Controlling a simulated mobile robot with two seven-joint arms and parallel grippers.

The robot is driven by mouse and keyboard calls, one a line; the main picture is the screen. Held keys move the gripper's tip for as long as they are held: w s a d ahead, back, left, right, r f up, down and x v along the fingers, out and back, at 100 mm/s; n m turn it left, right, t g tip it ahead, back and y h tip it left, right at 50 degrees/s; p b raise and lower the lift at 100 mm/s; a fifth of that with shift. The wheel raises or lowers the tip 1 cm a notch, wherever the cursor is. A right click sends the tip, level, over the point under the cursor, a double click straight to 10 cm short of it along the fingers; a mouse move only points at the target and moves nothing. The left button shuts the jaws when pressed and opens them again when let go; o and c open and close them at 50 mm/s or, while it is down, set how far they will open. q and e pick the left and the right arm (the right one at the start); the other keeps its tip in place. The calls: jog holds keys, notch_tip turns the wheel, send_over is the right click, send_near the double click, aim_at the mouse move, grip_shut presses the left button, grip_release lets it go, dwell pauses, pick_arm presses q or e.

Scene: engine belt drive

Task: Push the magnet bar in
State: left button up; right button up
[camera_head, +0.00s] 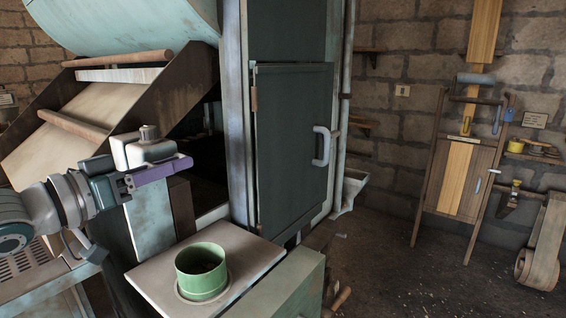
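My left gripper (128,183) comes in from the left and shows at mid-left, in front of the machine. Its dark fingertip end is at the left end of a purple bar (162,170), which may be the magnet bar. The bar lies nearly level, below a pale block with a grey knob (150,147). I cannot tell whether the fingers grip the bar, only touch it, or are just in front of it. The bar's far end and any slot for it are not clear. My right gripper is not in view.
A green cup (201,278) stands on a pale square top (253,258) below and right of the gripper. A sloped chute (75,135) is behind it. A dark cabinet door (291,145) with a grey handle (322,147) is right of it. Open floor lies at right.

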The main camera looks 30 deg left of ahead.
pick_arm(q)
jog(key=s, duration=0.9)
jog(key=shift+s+a, duration=0.2)
jog(key=shift+a, duration=0.15)
